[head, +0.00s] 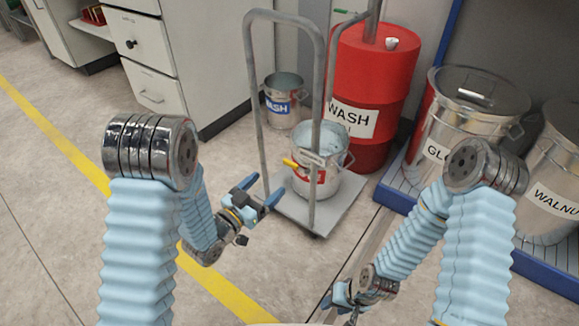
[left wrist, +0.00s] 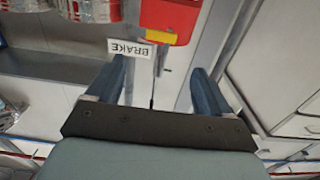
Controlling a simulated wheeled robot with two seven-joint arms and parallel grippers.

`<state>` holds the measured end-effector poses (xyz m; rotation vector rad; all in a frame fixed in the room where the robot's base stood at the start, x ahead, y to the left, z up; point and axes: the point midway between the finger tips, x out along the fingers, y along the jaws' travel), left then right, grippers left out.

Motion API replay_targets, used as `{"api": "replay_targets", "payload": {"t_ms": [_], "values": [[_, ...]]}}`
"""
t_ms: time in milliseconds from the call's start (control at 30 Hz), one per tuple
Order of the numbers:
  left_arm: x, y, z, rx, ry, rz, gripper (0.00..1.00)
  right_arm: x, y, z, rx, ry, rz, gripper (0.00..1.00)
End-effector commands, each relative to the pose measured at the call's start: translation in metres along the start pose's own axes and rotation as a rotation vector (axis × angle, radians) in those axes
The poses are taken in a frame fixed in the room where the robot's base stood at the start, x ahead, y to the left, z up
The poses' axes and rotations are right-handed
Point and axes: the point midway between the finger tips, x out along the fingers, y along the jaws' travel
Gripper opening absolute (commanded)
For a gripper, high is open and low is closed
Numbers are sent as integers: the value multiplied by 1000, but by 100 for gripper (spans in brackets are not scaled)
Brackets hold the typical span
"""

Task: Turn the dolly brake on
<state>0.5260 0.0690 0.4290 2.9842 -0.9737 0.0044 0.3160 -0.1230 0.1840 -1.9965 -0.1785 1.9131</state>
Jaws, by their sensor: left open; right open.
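The grey dolly (head: 338,212) stands on the floor with a tall tube handle (head: 318,60). A small yellow lever (head: 291,162) sits at the handle, next to a small plate (head: 312,158). In the left wrist view, the yellow piece (left wrist: 160,36) lies against a red part (left wrist: 168,17), beside a white BRAKE label (left wrist: 131,48) seen upside down. My left gripper (head: 262,189) is open and empty, left of the dolly handle and below the lever; its fingers (left wrist: 158,85) point toward the brake, apart from it. My right gripper (head: 338,307) is open, low in front of the dolly.
A metal bucket (head: 328,186) stands on the dolly. Behind are a WASH pail (head: 279,119), a red WASH drum (head: 365,80) and steel drums (head: 465,105) on a blue-edged platform. White drawers (head: 150,88) stand at the back left. Floor left of the dolly is clear.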

Motion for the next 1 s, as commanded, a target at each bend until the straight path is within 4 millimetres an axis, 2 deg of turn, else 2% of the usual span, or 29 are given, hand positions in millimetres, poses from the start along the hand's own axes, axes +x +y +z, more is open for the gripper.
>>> {"api": "replay_targets", "payload": {"t_ms": [200, 433, 600, 867, 1000], "values": [[53, 1, 0, 3, 0, 3, 81, -1, 0, 0, 0, 0, 0, 43], [92, 0, 1, 1, -1, 1, 81, 0, 0, 0, 0, 0, 0, 43], [103, 0, 1, 0, -2, -1, 81, 0, 0, 0, 0, 0, 0, 43], [104, 0, 1, -1, -3, -1, 81, 0, 0, 0, 0, 0, 0, 43], [104, 0, 1, -1, -3, -1, 61, 0, 0, 0, 0, 0, 0, 43]]}}
